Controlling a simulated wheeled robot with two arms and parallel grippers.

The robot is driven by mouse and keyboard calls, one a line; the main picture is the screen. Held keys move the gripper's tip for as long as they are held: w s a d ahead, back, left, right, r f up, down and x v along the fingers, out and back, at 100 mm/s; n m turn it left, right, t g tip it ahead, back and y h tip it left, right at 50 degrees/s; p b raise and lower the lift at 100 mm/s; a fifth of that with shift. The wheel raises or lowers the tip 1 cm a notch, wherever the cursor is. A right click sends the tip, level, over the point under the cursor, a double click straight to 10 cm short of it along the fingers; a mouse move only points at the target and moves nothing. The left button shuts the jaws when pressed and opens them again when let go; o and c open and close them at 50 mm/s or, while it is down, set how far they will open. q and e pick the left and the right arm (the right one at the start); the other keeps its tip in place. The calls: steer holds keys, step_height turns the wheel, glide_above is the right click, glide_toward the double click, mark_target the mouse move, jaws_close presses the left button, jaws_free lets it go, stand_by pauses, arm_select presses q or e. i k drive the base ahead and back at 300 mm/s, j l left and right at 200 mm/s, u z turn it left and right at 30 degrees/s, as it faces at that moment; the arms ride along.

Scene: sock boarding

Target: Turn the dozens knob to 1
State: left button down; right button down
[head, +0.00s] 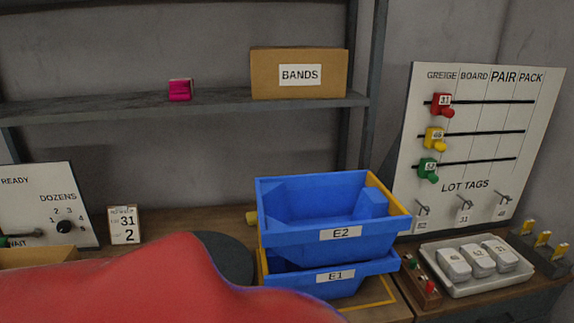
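The dozens knob (65,227) is a small black knob on a white panel (30,185) at the left edge. The word DOZENS and the numbers 1, 2, 3 and 4 are printed above and around it. The knob is too small to tell which number it points to. Neither of my grippers shows in the head view.
A large red shape (130,290), close to the camera, covers the lower left and hides the bench there. Stacked blue bins (335,233) stand at centre. A number card (124,225) stands right of the panel. A tag board (480,150) is at right.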

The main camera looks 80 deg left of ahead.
mark_target(65, 227)
steer(key=u, duration=3.95)
steer(key=i+j, duration=0.1)
steer(key=j, duration=0.2)
steer(key=i+j, duration=0.1)
steer(key=j, duration=0.25)
steer(key=i+j, duration=0.1)
steer(key=j, duration=0.2)
steer(key=z, duration=0.05)
